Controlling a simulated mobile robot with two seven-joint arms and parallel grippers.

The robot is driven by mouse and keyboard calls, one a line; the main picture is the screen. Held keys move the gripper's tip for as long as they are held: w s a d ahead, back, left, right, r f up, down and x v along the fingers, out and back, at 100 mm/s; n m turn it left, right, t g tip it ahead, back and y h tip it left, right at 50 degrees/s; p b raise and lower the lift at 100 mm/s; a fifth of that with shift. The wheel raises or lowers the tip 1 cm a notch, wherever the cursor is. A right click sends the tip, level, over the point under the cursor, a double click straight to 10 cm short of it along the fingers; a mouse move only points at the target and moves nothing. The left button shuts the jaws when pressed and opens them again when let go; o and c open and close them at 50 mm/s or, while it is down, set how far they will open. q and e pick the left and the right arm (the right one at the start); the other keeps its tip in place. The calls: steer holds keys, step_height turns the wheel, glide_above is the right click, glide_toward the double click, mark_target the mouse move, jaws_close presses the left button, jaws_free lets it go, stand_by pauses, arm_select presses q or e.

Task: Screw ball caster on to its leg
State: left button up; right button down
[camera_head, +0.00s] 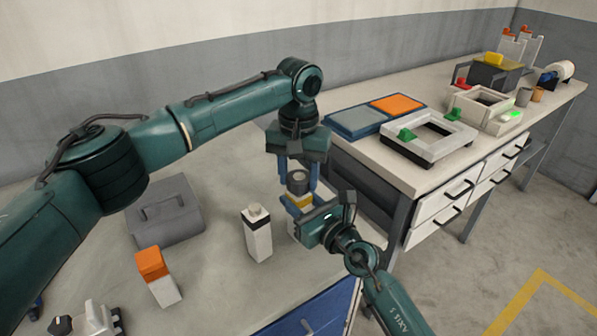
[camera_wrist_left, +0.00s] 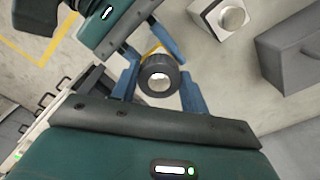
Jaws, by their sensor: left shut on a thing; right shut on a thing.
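The ball caster is a dark grey round cup (camera_head: 299,181) with a pale ball showing in its middle in the left wrist view (camera_wrist_left: 159,79). My left gripper (camera_head: 299,184) points down from above, with its blue fingers shut on either side of the caster. Just below is a leg with a yellow band (camera_head: 299,200); its yellow part also shows behind the caster in the left wrist view (camera_wrist_left: 152,48). My right gripper (camera_head: 294,207) is shut on this leg from the right side. The seam between caster and leg is mostly hidden by fingers.
A white post with a black band (camera_head: 257,235) stands close left of the grippers. An orange-topped white block (camera_head: 159,277) and a grey case (camera_head: 166,212) stand further left. A second bench (camera_head: 404,178) with trays and frames is at the right.

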arm_select(q)
steer(key=shift+f, duration=0.55)
stand_by(0.4)
